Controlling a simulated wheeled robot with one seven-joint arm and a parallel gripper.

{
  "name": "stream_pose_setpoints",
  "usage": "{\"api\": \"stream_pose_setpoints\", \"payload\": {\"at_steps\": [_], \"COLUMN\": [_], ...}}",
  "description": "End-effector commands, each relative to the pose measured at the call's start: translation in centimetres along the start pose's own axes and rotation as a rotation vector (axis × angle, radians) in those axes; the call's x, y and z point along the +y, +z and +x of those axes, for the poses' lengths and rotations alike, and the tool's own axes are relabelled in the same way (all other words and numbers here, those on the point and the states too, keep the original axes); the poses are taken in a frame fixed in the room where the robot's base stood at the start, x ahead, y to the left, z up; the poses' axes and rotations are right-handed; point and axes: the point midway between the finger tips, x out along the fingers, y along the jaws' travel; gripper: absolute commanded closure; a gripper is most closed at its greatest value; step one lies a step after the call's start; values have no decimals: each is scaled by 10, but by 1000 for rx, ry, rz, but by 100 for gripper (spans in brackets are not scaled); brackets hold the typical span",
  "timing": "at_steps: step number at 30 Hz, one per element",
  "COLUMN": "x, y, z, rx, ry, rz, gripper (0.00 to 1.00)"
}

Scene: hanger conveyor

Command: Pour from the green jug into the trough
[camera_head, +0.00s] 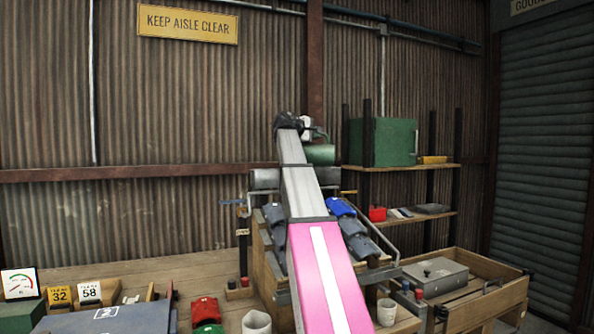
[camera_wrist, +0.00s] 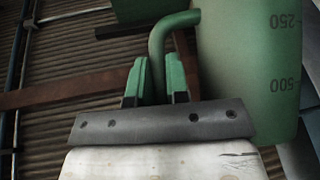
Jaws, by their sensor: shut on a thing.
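The green jug (camera_head: 321,154) is held up high near the back wall, beyond the end of my arm in the head view. In the wrist view the jug (camera_wrist: 235,75) fills the right side, its 250 and 500 marks upside down in the picture. My gripper (camera_wrist: 157,82) is shut on the jug's handle, with green-padded fingers on both sides of it. In the head view my gripper (camera_head: 306,130) is small and partly hidden. The jug's mouth and any liquid are not visible. I cannot pick out the trough for sure; my arm covers the middle of the wooden stand.
A wooden stand (camera_head: 262,250) carries grey and blue rolled pieces on both sides of my arm. A shelf (camera_head: 440,166) with a green box (camera_head: 390,142) stands to the right. White cups (camera_head: 387,312), red and green items and a wooden crate (camera_head: 478,312) are in front.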

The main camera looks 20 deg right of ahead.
Motion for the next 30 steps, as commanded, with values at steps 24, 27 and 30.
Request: {"api": "stream_pose_setpoints", "payload": {"at_steps": [24, 27, 30], "x": [-3, -3, -3], "y": [-9, -10, -10], "z": [-8, -9, -9], "rx": [-18, -21, -21], "ry": [63, 72, 73], "rz": [-65, -73, -74], "gripper": [100, 100, 100]}}
